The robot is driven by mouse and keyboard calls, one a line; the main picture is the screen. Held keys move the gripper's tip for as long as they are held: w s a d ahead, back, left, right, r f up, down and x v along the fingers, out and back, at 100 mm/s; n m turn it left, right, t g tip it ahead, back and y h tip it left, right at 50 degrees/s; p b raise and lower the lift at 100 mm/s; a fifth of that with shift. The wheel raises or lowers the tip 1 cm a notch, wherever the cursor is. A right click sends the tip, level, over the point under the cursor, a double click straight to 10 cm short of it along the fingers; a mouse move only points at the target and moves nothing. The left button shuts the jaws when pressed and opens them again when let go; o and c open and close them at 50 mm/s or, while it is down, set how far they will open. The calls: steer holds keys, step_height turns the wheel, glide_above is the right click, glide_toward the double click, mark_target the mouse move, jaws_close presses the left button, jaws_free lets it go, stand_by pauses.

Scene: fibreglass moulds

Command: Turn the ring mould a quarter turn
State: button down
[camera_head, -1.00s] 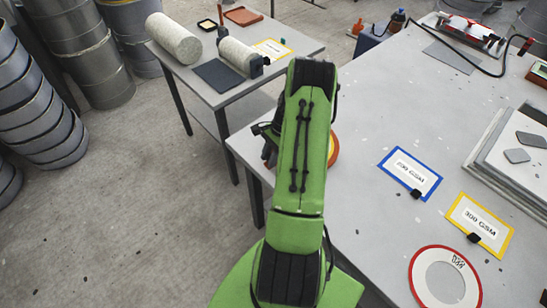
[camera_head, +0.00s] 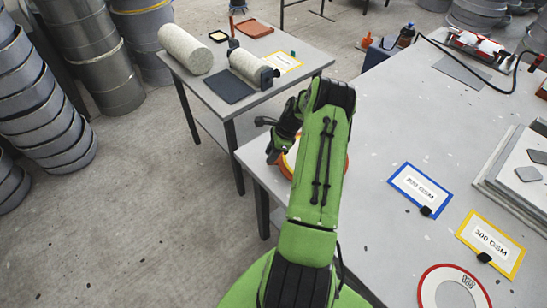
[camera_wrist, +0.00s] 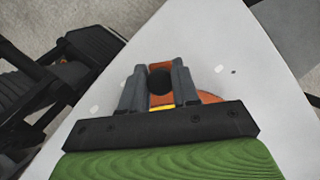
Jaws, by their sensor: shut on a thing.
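The ring mould, an orange piece (camera_head: 284,167), lies at the left edge of the large grey table, mostly hidden behind my green arm in the head view. In the wrist view its orange surface (camera_wrist: 210,97) shows between and beside my fingers, with a yellow strip near the palm. My gripper (camera_wrist: 158,75) is over the mould, its two grey fingers on either side of a round black part, shut on it. In the head view my gripper (camera_head: 274,150) is dark and partly hidden by the arm.
On the large table (camera_head: 390,130) lie a blue-framed card (camera_head: 412,181), a yellow-framed "300 GSM" card (camera_head: 480,237) and a red-rimmed white disc (camera_head: 430,288). Stacked plates (camera_head: 500,185) stand at right. A smaller table (camera_head: 290,85) with rolls is behind. Drums stand at left.

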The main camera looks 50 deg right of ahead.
steer(key=shift+w+d+m+t+h, duration=0.3)
steer(key=shift+w+d+m+h, duration=0.1)
steer(key=shift+w+d+m, duration=0.8)
steer(key=shift+w+d+m+h, duration=0.2)
steer(key=shift+w+d+m, duration=0.1)
steer(key=shift+d+m, duration=0.4)
steer(key=shift+w+d+m+h, duration=0.2)
steer(key=shift+w+d+m, duration=0.1)
steer(key=shift+d+m, duration=0.35)
steer(key=shift+w+d+m+t+h+b, duration=0.25)
steer(key=shift+d+m+h+b, duration=0.1)
steer(key=shift+d+m, duration=0.5)
steer(key=shift+w+d+m+t+h+b, duration=0.15)
steer(key=shift+w+d+m+h+b, duration=0.25)
steer(key=shift+d, duration=0.6)
steer(key=shift+s+d+m+h, duration=0.1)
steer(key=shift+d+m+h, duration=0.25)
steer(key=shift+d+m, duration=1.05)
steer(key=shift+d+b, duration=0.2)
steer(key=shift+b, duration=0.1)
steer(key=c, duration=0.9)
jaws_free()
steer(key=v, duration=1.5)
steer(key=shift+s+r+p, duration=0.1)
steer(key=shift+r+p, duration=0.25)
steer(key=shift+r, duration=0.05)
